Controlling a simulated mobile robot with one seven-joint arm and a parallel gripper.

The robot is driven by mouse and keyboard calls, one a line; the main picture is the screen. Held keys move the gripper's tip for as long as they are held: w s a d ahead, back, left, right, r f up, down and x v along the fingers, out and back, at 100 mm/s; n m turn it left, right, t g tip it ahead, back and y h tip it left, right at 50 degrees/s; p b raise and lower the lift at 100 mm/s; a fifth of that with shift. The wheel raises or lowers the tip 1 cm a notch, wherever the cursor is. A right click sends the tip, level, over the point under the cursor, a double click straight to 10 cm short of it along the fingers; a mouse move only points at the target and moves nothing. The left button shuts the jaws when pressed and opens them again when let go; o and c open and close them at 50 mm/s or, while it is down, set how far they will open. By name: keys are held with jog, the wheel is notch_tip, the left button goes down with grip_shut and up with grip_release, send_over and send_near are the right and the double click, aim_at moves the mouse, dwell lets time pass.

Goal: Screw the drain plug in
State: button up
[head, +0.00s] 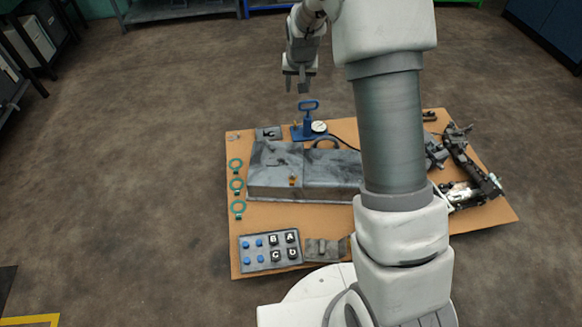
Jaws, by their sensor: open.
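My gripper (296,87) is in the head view at the top middle, pointing down with its fingers apart and nothing visible between them. It appears above and behind the far edge of the cardboard mat, apart from everything on it. A grey metal housing (275,165) lies on the mat. A small orange-brown piece (292,180) shows at the housing's near side; it may be the drain plug, but it is too small to tell. The drain hole and any thread cannot be made out. My arm covers the right part of the housing.
The cardboard mat (240,220) lies on the brown floor. A blue hand pump (307,120) with a gauge (319,127) stands at its far edge. Green rings (236,185) lie left. A lettered tray (268,252) and grey block (325,249) are in front. Dark parts (465,165) lie right.

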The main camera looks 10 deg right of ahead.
jog(key=s+a+f+b+x, duration=0.1)
jog(key=s+b+x, duration=0.2)
jog(key=x, duration=1.5)
jog(key=b, duration=0.3)
send_near(292, 173)
jog(key=shift+h, duration=0.3)
jog(key=b+x, duration=0.7)
jog(key=b, duration=0.2)
jog(key=shift+w+a+f, duration=0.1)
jog(key=shift+w+f, duration=0.05)
jog(key=shift+f, duration=0.15)
jog(key=shift+w+f+g+b, duration=0.3)
jog(key=shift+f+b, duration=0.2)
jog(key=shift+f, duration=0.05)
grip_shut()
